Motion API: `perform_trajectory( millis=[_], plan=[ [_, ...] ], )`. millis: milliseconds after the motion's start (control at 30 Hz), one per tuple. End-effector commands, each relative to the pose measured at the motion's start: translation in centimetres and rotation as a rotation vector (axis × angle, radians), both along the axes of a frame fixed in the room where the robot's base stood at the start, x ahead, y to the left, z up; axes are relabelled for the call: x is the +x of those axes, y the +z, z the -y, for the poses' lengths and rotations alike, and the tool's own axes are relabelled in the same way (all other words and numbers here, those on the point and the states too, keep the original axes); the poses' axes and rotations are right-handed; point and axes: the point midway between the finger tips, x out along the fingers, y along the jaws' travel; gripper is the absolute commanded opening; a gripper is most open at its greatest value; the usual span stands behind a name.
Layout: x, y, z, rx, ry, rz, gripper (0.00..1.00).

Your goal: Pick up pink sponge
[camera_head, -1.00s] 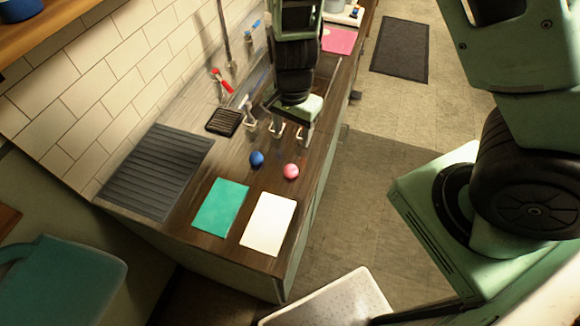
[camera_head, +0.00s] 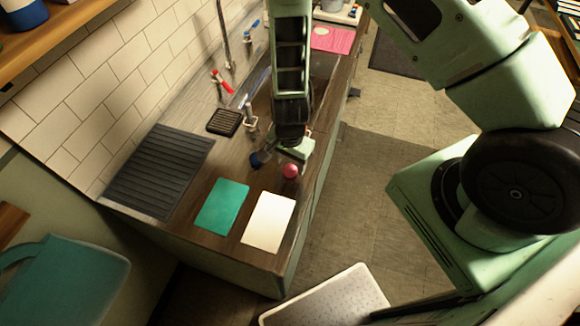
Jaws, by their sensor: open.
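The pink sponge (camera_head: 290,171) looks like a small round ball and sits on the dark wooden counter, behind the white sheet. My gripper (camera_head: 277,161) is open and low over the counter, just behind and beside the pink sponge. Its near finger partly covers the pink sponge's upper edge; I cannot tell whether they touch.
A green sheet (camera_head: 222,206) and a white sheet (camera_head: 268,222) lie in front on the counter (camera_head: 205,246). A ridged dark drying mat (camera_head: 160,170) is at left. A small dark rack (camera_head: 224,122) and tap (camera_head: 249,115) stand near the tiled wall. A pink mat (camera_head: 332,40) lies farther back.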

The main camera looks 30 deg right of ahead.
Motion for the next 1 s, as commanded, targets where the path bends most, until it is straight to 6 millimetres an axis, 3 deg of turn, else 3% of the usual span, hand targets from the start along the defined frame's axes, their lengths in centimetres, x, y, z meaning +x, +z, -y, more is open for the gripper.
perform_trajectory(
  millis=[200, 467, 633, 667, 1000],
  plan=[
    [0.0, -1.6, 0.0, 0.000, 0.001, 0.000, 0.57],
    [0.0, -1.8, 0.0, 0.001, 0.001, 0.001, 0.57],
    [0.0, -1.8, 0.0, 0.001, 0.001, 0.001, 0.13],
    [0.0, -1.8, 0.0, 0.001, 0.001, 0.001, 0.10],
    [0.0, -1.8, 0.0, 0.001, 0.001, 0.001, 0.09]
  ],
)
